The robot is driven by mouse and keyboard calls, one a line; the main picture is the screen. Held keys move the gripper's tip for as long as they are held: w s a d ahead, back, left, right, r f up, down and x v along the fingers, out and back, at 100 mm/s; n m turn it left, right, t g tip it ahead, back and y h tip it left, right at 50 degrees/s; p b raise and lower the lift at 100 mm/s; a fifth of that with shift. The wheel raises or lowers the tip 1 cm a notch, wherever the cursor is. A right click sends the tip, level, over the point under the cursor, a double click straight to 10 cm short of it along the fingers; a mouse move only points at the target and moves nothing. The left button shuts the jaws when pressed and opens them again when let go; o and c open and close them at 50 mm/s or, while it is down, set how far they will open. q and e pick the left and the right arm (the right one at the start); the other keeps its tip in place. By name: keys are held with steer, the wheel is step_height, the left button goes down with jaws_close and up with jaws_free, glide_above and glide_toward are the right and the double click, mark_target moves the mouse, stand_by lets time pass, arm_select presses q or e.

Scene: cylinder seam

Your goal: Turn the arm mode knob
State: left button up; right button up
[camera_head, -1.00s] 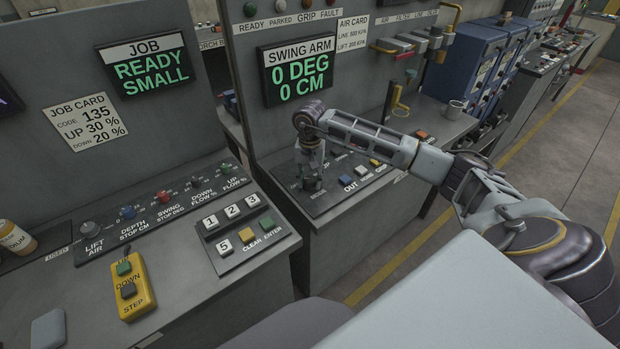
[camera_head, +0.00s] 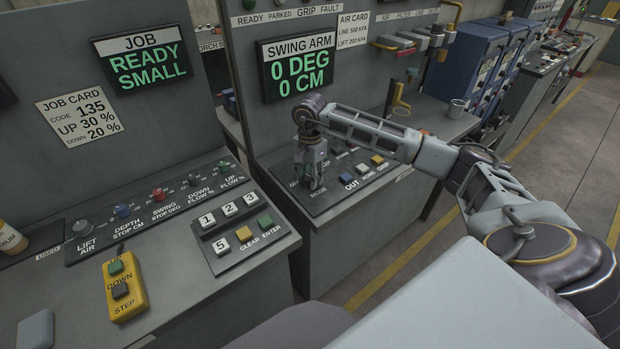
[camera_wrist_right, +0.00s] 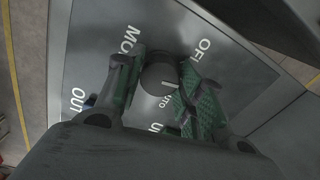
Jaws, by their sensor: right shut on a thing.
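The arm mode knob (camera_wrist_right: 158,76) is a dark round knob with a white pointer line, on the grey panel in the right wrist view. Letters reading OFF show beside it, and part of AUTO shows close to the pointer. My right gripper (camera_wrist_right: 165,92) has its green-padded fingers on either side of the knob, shut on it. In the head view my right gripper (camera_head: 311,178) points down onto the swing arm panel (camera_head: 325,204) and hides the knob. My left gripper is not in view.
The swing arm display (camera_head: 297,68) reads 0 DEG, 0 CM. Small coloured buttons, one a yellow button (camera_head: 377,160), sit right of the gripper. The job console with its keypad (camera_head: 229,216) and yellow step pendant (camera_head: 125,288) stands left.

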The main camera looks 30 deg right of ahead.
mark_target(310, 177)
steer(key=shift+m, duration=0.8)
steer(key=shift+m+b, duration=0.3)
steer(key=shift+m, duration=0.1)
steer(key=o, duration=0.8)
steer(key=shift+o, duration=1.1)
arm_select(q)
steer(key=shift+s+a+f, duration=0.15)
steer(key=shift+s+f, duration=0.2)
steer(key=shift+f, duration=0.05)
arm_select(e)
steer(key=shift+w+r, duration=0.1)
steer(key=shift+r, duration=0.45)
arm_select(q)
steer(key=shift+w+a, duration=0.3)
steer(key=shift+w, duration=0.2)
arm_select(e)
step_height(310, 177, up, 11)
